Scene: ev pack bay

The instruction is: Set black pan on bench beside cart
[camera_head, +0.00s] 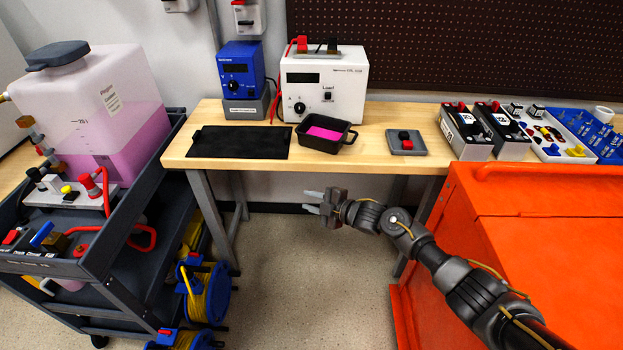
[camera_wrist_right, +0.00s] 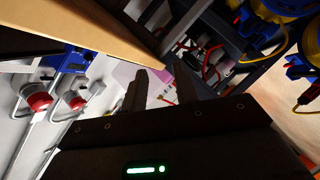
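The black pan (camera_head: 325,144) stands upright on the wooden bench (camera_head: 360,164), near its front edge, with pink liquid inside. The dark grey cart (camera_head: 130,218) stands at the left, beside the bench's left end. My right gripper (camera_head: 308,202) is empty and in front of the bench, below the pan in the picture and apart from it. Its two fingers are spread. In the right wrist view, the fingers (camera_wrist_right: 148,88) show dark with a gap between them, and the cart (camera_wrist_right: 235,45) is beyond. My left gripper is in neither view.
A black mat (camera_head: 240,142) lies left of the pan. A white device (camera_head: 322,85) and a blue device (camera_head: 241,75) stand behind. A grey switch box (camera_head: 405,142) is to the right. A tank (camera_head: 95,100) of pink liquid sits on the cart. An orange cabinet (camera_head: 550,245) blocks the right.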

